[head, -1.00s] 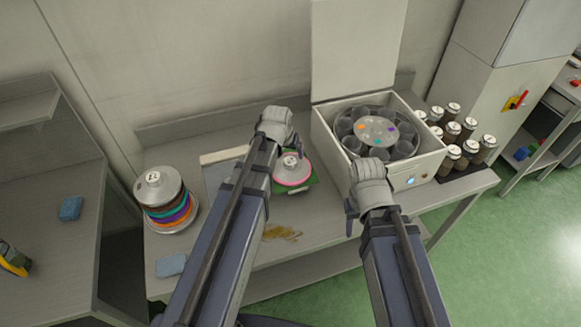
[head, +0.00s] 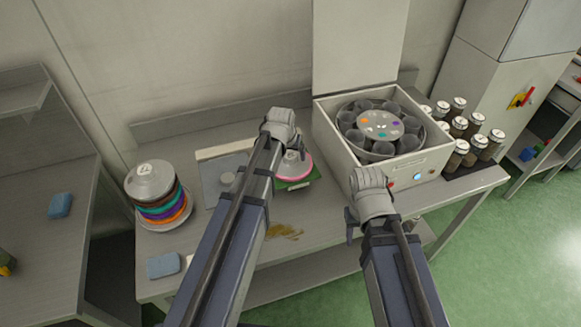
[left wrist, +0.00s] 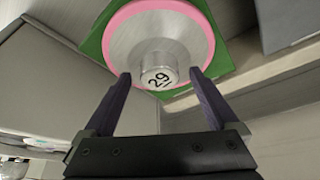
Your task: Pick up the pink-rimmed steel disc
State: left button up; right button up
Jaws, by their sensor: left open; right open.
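The pink-rimmed steel disc (head: 296,166) lies on a green mat (head: 297,183) on the bench, partly hidden behind my left gripper in the head view. In the left wrist view the disc (left wrist: 190,28) shows a steel face, a pink rim and a raised hub marked 29 (left wrist: 158,72). My left gripper (left wrist: 160,78) is open, its two fingers on either side of the hub with gaps visible; contact cannot be told. In the head view my left gripper (head: 290,145) is above the disc. My right gripper (head: 352,215) is open and empty in front of the white machine.
A stack of coloured-rim discs (head: 152,182) stands at the bench's left. The open-lidded white machine (head: 400,178) and several jars (head: 470,143) stand at the right. A blue sponge (head: 163,265) and a brown spill (head: 284,231) are near the front edge.

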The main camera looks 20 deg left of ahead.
aim_at(290, 156)
pick_arm(q)
jog(key=shift+c, duration=0.2)
jog(key=c, duration=0.8)
jog(key=shift+c, duration=0.2)
notch_tip(290, 156, up, 13)
jog(key=p, duration=1.3)
jog(key=shift+w, duration=0.1)
